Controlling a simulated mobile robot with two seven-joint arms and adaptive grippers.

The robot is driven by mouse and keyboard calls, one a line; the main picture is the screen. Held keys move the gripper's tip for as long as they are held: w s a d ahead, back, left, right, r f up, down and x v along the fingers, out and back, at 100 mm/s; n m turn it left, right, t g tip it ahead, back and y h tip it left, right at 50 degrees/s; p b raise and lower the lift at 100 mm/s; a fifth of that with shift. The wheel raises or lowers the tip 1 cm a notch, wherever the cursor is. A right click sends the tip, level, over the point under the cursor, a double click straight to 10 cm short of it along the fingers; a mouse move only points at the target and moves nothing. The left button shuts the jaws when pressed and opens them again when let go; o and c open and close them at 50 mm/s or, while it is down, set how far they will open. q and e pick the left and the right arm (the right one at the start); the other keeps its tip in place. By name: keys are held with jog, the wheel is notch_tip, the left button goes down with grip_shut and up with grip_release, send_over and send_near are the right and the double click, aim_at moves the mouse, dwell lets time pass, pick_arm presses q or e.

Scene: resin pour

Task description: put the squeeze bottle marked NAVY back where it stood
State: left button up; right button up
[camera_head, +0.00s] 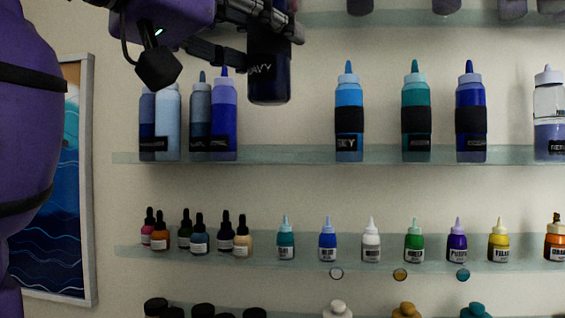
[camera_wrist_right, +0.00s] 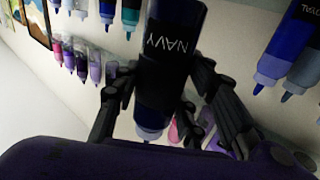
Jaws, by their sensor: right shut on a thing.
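The dark squeeze bottle marked NAVY (camera_head: 268,85) hangs upright in the head view, its base above the level of the glass shelf (camera_head: 285,155). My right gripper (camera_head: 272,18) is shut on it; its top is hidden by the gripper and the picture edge. In the right wrist view, the fingers (camera_wrist_right: 165,72) close around the NAVY bottle (camera_wrist_right: 170,100) from both sides, with the label showing. Below it in the head view is a bare stretch of shelf, between a blue bottle (camera_head: 224,130) and the SKY bottle (camera_head: 348,95). My left gripper is not in view.
On the same shelf stand a teal bottle (camera_head: 416,95), a deep blue bottle (camera_head: 471,95) and, at left, a pale blue bottle (camera_head: 167,125). A lower shelf (camera_head: 262,257) holds several small bottles. A framed picture (camera_head: 80,180) hangs at left.

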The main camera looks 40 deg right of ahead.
jog(key=w+d+p, duration=0.2)
jog(key=w+d, duration=1)
jog(key=d, duration=0.3)
notch_tip(320, 180, down, 6)
jog(key=shift+d+f+p, duration=0.1)
jog(key=shift+f+p, duration=0.15)
jog(key=shift+p, duration=0.1)
jog(key=shift+w+f, duration=0.1)
jog(key=shift+f, duration=0.05)
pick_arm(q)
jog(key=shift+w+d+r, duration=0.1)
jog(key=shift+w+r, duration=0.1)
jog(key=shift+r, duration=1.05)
